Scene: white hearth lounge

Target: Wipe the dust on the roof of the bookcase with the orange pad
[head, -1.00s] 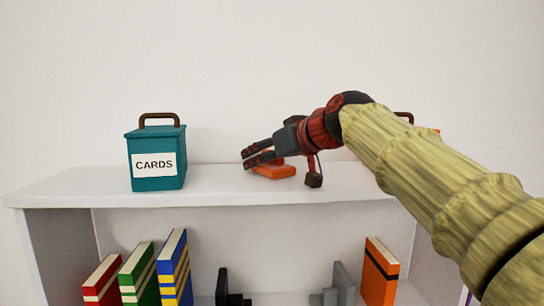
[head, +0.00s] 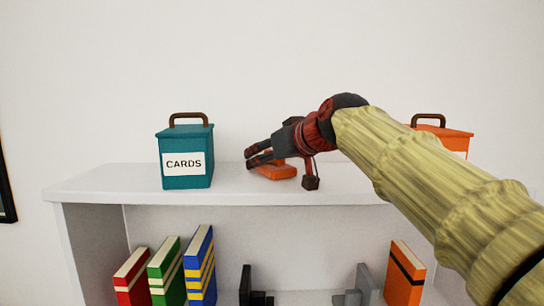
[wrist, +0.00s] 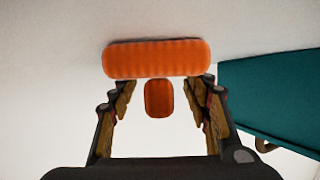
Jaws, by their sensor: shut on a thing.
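The orange pad (head: 275,172) lies flat on or just over the white roof of the bookcase (head: 110,180), right of the teal box. My gripper (head: 251,158) reaches in from the right and is shut on the pad. In the wrist view the pad (wrist: 157,58) spans the area beyond the fingertips. Its short orange grip (wrist: 159,98) stands between the fingers of my gripper (wrist: 168,86). I cannot make out dust on the roof. My arm hides part of its right side.
A teal box (head: 186,157) marked CARDS stands on the roof, left of the pad. An orange box (head: 446,137) with a brown handle stands at the right, partly behind my arm. Books (head: 168,272) and bookends (head: 252,290) stand on the shelf below. The roof's left end looks clear.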

